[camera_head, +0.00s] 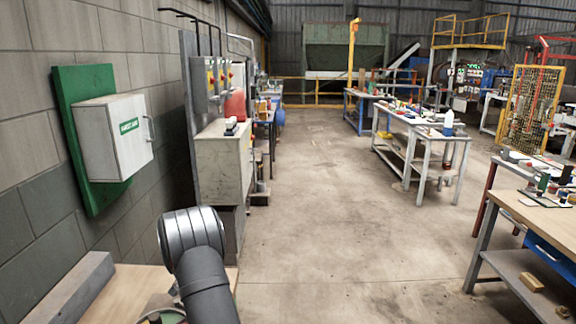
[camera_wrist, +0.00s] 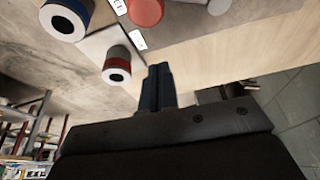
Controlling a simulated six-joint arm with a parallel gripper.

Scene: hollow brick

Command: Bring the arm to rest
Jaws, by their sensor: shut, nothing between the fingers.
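My gripper (camera_wrist: 158,72) shows in the wrist view. Its two dark fingers are together at the middle of the picture, with nothing between them. My arm shows in the head view at the bottom, left of centre, bent at a round grey joint above a wooden bench top (camera_head: 130,290). The gripper itself is not in the head view. In the wrist view, the fingers stand in front of a pale wooden surface (camera_wrist: 215,55).
In the wrist view, a blue and white cylinder (camera_wrist: 66,18), a grey, red and white one (camera_wrist: 117,65) and a red round piece (camera_wrist: 145,11) lie beyond the fingers. In the head view, a white wall box (camera_head: 115,135) hangs left. The concrete floor (camera_head: 320,220) is clear.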

